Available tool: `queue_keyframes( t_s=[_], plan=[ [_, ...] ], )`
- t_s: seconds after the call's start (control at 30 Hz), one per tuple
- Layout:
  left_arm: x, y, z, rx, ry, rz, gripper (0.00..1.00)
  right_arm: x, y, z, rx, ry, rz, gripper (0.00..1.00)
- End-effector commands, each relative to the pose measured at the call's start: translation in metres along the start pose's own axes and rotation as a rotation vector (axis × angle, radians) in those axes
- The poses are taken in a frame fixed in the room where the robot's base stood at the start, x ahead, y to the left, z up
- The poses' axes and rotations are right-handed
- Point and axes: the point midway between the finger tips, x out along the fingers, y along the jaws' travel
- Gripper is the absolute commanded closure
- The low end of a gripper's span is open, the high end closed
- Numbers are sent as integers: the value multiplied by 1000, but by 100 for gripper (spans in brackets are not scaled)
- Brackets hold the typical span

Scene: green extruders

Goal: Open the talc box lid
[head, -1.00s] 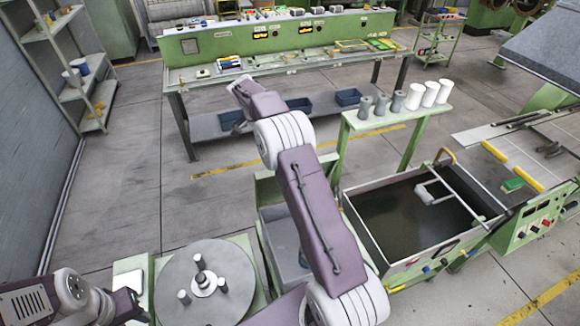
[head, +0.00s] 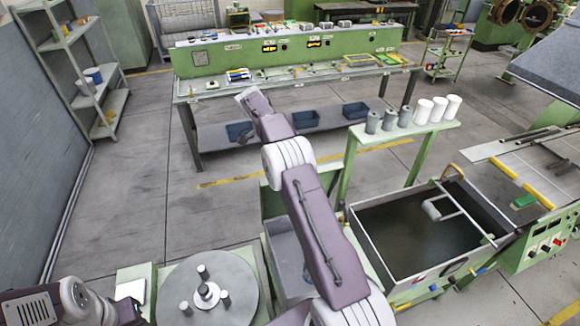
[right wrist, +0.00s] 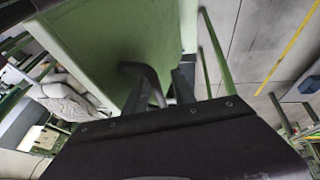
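No box in view is labelled as talc. A green box with a grey inside (head: 283,250) stands left of my right arm in the head view, partly hidden by it. A green panel (head: 275,207) rises at its back; I cannot tell whether this is the lid. My right arm reaches up and away past it, and its gripper is not clear there. In the right wrist view, a broad green panel (right wrist: 105,45) lies close ahead. A dark bent bar shows against it beside my right gripper (right wrist: 165,88); contact and finger opening are unclear. My left gripper's fingers do not show.
A grey turntable (head: 235,270) with small posts stands at bottom left. An open tank (head: 375,240) stands right of my arm. White and grey cups (head: 422,112) stand on a narrow green stand.

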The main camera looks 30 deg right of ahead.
Motion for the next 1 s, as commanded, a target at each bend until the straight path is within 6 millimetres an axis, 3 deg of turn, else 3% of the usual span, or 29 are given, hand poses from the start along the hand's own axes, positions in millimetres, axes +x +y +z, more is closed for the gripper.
queue_keyframes(
  t_s=[0.57, 0.77, 1.0],
  plan=[
    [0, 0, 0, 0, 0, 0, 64, -3, 3, -2, 4, 2, -5, 66],
    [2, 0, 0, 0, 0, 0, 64, 2, 21, 0, 3, 2, -3, 66],
    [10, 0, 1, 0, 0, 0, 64, 17, 57, 7, 5, 2, -5, 66]
  ],
)
